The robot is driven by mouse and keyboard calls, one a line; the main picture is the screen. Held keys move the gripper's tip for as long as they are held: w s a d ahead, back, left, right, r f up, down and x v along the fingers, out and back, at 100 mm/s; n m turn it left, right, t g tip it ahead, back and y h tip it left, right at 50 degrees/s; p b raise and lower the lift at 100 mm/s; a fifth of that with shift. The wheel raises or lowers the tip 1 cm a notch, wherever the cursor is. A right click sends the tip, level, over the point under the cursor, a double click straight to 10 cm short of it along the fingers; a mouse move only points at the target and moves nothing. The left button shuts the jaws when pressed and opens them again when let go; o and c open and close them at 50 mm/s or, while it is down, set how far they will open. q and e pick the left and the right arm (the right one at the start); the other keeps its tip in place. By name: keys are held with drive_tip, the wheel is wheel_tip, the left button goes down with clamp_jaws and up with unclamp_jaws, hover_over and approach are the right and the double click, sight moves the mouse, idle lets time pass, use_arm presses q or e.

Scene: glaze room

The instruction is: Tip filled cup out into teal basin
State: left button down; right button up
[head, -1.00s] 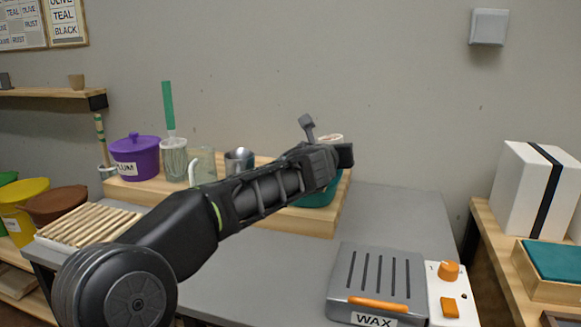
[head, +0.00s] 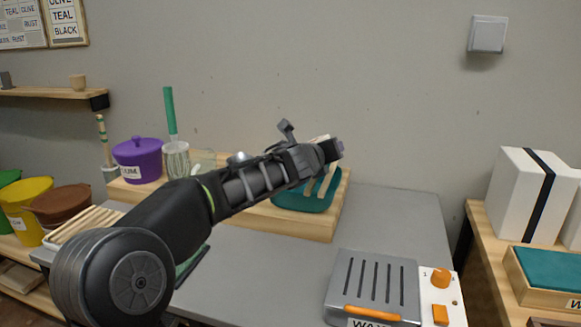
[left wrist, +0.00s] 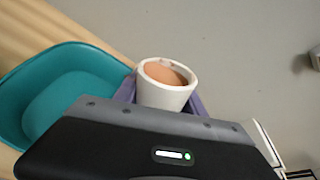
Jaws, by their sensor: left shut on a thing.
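My left gripper (head: 335,150) reaches in from the left and is near the right end of the teal basin (head: 290,202), seemingly above it. It is shut on a white cup (left wrist: 160,97), whose mouth shows orange-brown contents in the left wrist view. In the head view the cup is mostly hidden behind the gripper. The basin also shows in the left wrist view (left wrist: 30,100), left of the cup and apart from it in the picture; its visible inside looks empty. My right gripper is not in view.
The basin stands on a wooden riser (head: 290,224) at the back of the grey table (head: 390,210). A purple lidded pot (head: 138,160) and a whisk with a green handle (head: 170,112) are left. A wax warmer (head: 372,285) is front right. The table's back right is clear.

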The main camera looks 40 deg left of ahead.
use_arm(q)
drive_tip(key=shift+a+r+n+p, duration=0.3)
drive_tip(key=shift+n+p, duration=0.2)
drive_tip(key=shift+p, duration=0.35)
drive_tip(key=shift+a+h, duration=0.15)
drive_tip(key=shift+h, duration=0.15)
drive_tip(key=shift+a+p, duration=0.1)
drive_tip(key=shift+p, duration=0.45)
drive_tip(key=shift+s+a+r+n+h+p, duration=0.1)
drive_tip(key=shift+r+n+h+p, duration=0.2)
drive_tip(key=shift+p, duration=0.5)
drive_tip(key=shift+a+n+h+p, duration=0.1)
drive_tip(key=shift+n+p, duration=0.3)
drive_tip(key=shift+p, duration=0.35)
